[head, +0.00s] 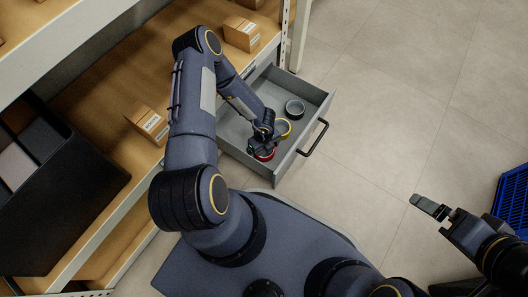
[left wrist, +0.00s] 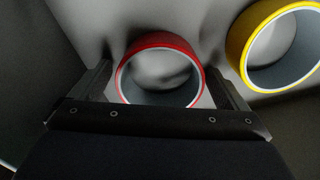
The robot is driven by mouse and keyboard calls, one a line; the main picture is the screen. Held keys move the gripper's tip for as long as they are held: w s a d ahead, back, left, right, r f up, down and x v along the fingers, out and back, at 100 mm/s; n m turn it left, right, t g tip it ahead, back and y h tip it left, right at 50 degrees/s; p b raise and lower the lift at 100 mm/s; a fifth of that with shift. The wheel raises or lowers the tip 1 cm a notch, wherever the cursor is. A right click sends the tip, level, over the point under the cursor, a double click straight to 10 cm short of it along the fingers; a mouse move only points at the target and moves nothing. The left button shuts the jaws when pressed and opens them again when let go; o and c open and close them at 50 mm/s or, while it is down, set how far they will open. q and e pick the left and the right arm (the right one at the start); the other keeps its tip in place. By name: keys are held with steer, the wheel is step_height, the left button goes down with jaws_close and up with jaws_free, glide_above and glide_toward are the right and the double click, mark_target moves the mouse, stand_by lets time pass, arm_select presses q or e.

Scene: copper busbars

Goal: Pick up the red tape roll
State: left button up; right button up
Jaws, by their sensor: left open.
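The red tape roll (head: 265,155) lies in the open grey drawer (head: 314,93), near its front left part, partly hidden by my left gripper in the head view. In the left wrist view the red tape roll (left wrist: 160,42) sits between the two fingers of my left gripper (left wrist: 163,85). The fingers are apart, one on each side of the roll; I cannot tell whether they touch it. My right gripper (head: 431,207) is out over the floor at the right, away from the drawer; its jaw opening is not clear.
A yellow tape roll (left wrist: 278,45) lies close to the right of the red one, and a black roll (head: 295,109) is farther back in the drawer. The drawer walls and handle (head: 314,139) surround them. Cardboard boxes (head: 241,33) stand on the wooden shelf. A blue crate (head: 513,200) is at the right.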

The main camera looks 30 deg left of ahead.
arm_select(q)
steer(key=shift+c, duration=0.2)
steer(key=shift+r, duration=0.1)
steer(key=c, duration=1)
